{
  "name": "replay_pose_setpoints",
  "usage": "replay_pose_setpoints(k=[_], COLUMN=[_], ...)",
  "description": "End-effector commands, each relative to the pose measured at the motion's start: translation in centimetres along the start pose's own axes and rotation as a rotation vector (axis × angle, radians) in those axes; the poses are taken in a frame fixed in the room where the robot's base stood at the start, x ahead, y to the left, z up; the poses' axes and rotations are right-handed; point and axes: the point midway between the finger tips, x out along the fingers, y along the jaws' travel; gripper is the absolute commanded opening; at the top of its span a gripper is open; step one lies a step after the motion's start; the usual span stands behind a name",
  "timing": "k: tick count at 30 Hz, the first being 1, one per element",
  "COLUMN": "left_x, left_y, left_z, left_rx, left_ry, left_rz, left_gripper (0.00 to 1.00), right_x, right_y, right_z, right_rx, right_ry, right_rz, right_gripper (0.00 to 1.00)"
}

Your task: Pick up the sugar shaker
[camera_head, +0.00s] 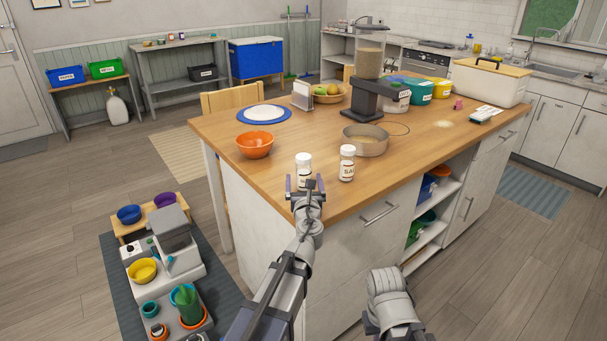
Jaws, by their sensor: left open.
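Two white-capped shakers with labels stand upright near the front corner of the wooden counter. The left shaker (303,164) is partly hidden by my left gripper, and its label is too small to read surely. The right shaker (347,163) stands apart, a little to the right, with dark lettering that I cannot read for certain. I cannot tell which one is the sugar shaker. My left gripper (305,184) is open, its fingers spread to either side at the left shaker's near side. Whether it touches is not clear. Only links of my right arm show at the bottom; its fingers are not visible.
On the counter (220,128), a round metal pan (365,141) stands behind the right shaker, and an orange bowl (255,145) is to the left. A dark grinder-like machine (368,95) stands farther back. The counter's front edge lies under my left gripper.

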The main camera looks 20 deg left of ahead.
Motion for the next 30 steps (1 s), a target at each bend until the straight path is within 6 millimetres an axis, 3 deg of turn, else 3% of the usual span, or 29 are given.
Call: replay_pose_setpoints(k=[8, 16, 30], left_x=[4.2, 4.4, 4.4], left_y=[-0.2, -0.1, -0.1], left_z=[0.2, 0.2, 0.2], left_rx=[-0.001, -0.001, -0.001], left_ry=[0.0, 0.0, 0.0], left_rz=[0.0, 0.0, 0.0], left_gripper=[0.96, 0.96, 0.43], right_x=[-0.2, -0.2, -0.2], right_y=[0.0, 0.0, 0.0], right_z=[0.0, 0.0, 0.0], right_rx=[0.0, 0.0, 0.0], right_ry=[0.0, 0.0, 0.0], right_rz=[0.0, 0.0, 0.0], right_gripper=[0.0, 0.0, 0.0])
